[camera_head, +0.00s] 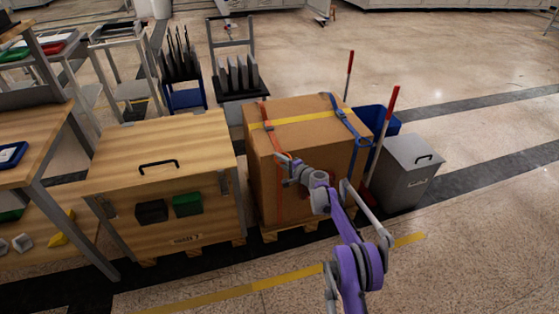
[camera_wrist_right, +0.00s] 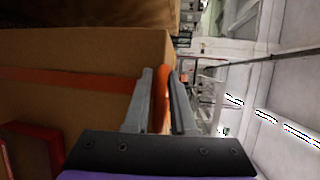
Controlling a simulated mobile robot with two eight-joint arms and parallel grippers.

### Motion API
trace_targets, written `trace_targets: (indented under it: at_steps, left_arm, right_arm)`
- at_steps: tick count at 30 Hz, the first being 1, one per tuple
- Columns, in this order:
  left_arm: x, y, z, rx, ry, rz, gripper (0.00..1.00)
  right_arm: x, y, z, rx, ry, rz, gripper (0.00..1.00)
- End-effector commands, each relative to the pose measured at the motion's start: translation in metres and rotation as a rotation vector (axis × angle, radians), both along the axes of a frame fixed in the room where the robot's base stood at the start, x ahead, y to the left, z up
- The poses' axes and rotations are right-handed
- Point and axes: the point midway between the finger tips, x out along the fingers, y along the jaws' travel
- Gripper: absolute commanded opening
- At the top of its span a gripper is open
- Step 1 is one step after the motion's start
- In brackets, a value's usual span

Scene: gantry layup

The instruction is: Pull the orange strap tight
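The orange strap (camera_head: 268,125) crosses the top of a large cardboard box (camera_head: 315,132) near its left side and runs down the front face. In the right wrist view the strap (camera_wrist_right: 70,79) lies across the cardboard as a flat band. My right gripper (camera_head: 284,167) is at the box's upper front edge, by the strap. In the right wrist view its two fingers (camera_wrist_right: 161,103) close on an upright orange piece (camera_wrist_right: 160,92), which looks like the strap's loose end. Where that piece joins the band is hidden. My left gripper is not in view.
A wooden crate (camera_head: 163,158) stands to the left. A grey bin (camera_head: 408,172) and red-topped poles (camera_head: 391,100) stand to the right. The floor in front is clear.

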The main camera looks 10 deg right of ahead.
Motion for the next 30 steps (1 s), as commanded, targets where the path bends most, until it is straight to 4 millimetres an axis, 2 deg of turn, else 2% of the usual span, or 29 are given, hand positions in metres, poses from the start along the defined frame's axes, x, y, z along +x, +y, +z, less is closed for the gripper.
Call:
trace_targets:
  at_steps: [1,3,30]
  left_arm:
    - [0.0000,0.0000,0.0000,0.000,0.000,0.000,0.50]
    - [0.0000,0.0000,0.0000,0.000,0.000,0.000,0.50]
    - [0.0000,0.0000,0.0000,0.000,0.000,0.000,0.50]
  right_arm:
    - [-0.0001,0.0000,-0.0002,-0.001,0.000,0.000,0.11]
    - [-0.0002,0.0000,-0.0003,-0.001,0.000,0.000,0.00]
    - [-0.0002,0.0009,-0.0001,-0.001,0.000,0.002,0.00]
